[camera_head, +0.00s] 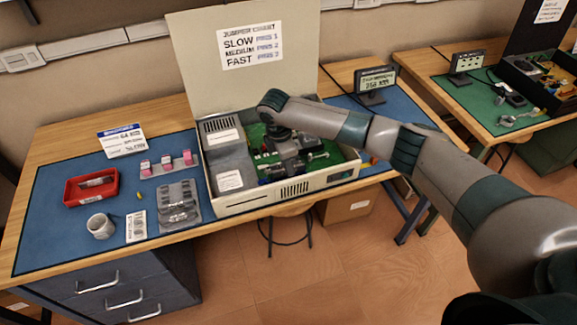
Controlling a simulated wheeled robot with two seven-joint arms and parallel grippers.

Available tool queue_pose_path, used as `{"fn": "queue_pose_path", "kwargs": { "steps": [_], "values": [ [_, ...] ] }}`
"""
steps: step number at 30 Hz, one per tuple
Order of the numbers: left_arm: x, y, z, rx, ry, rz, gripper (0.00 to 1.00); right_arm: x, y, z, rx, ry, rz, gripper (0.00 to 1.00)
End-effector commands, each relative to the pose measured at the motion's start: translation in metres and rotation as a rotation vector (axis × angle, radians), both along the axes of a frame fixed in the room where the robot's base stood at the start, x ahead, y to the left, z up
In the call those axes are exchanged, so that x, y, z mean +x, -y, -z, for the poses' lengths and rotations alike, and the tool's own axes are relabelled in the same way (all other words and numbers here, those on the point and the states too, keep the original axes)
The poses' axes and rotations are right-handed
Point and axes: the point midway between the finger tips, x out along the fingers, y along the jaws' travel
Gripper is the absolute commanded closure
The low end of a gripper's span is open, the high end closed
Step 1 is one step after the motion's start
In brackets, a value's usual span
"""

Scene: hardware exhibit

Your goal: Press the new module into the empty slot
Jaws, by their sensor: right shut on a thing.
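An open beige computer case (262,201) stands on the blue mat with its lid (190,40) raised behind it. A green circuit board (343,158) shows inside the case. My right arm reaches in from the right, and my right gripper (286,168) is low inside the case, over the board. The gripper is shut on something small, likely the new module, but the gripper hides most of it. I cannot make out the empty slot; the gripper and wrist cover that part of the board. My left gripper is not in view.
A small display (375,82) stands right of the case. The mat's front left is clear.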

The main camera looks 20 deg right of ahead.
Motion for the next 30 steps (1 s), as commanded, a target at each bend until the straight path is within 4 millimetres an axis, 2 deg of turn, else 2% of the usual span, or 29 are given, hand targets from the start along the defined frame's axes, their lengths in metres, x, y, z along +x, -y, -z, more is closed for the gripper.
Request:
{"fn": "queue_pose_path", "kwargs": {
  "steps": [30],
  "values": [
    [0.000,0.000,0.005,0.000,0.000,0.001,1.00,0.000,0.000,0.013,0.001,0.000,0.000,1.00]
  ]
}}
